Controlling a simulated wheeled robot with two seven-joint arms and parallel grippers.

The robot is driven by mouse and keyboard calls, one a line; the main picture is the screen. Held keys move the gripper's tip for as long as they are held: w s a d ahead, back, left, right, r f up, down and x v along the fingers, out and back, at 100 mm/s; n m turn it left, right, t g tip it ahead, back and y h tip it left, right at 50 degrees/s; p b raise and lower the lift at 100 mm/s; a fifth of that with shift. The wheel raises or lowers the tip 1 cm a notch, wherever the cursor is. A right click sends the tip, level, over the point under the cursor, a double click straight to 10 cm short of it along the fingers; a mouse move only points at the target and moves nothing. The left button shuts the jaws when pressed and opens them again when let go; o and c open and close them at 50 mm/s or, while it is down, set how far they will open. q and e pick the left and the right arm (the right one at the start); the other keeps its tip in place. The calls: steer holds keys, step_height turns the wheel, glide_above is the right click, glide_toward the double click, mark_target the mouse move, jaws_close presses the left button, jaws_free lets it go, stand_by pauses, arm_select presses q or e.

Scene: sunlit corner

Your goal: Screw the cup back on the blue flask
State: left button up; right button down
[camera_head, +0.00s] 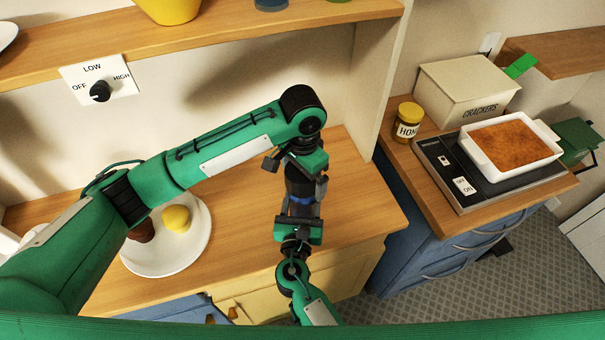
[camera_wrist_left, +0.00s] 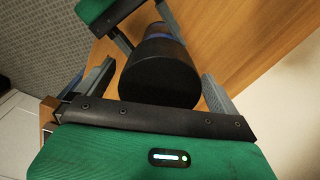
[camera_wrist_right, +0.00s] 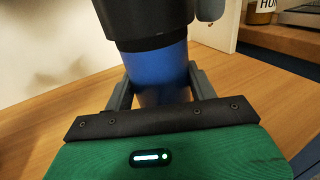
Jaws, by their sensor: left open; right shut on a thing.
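The blue flask (camera_wrist_right: 158,80) stands upright at the wooden counter's front right, its blue body showing as a narrow band in the head view (camera_head: 301,200). The black cup (camera_wrist_left: 158,72) is on top of it. In the right wrist view a thin black ring shows under the cup; I cannot tell how tight it sits. My left gripper (camera_head: 297,178) is open above the flask, with its fingers on either side of the cup, apart from it in the left wrist view. My right gripper (camera_head: 300,213) is shut on the blue body from the front, below the cup.
A white plate (camera_head: 196,250) with a yellow item and a brown item lies left on the counter (camera_head: 352,205). A shelf (camera_head: 225,32) runs above. The right counter holds a honey jar (camera_head: 408,122), a crackers box (camera_head: 465,88) and a hot plate (camera_head: 455,170) with a filled dish.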

arm_select(q)
step_height(320, 180, up, 12)
steer(key=shift+f, duration=0.15)
steer(key=shift+s, duration=0.1)
stand_by(0.6)
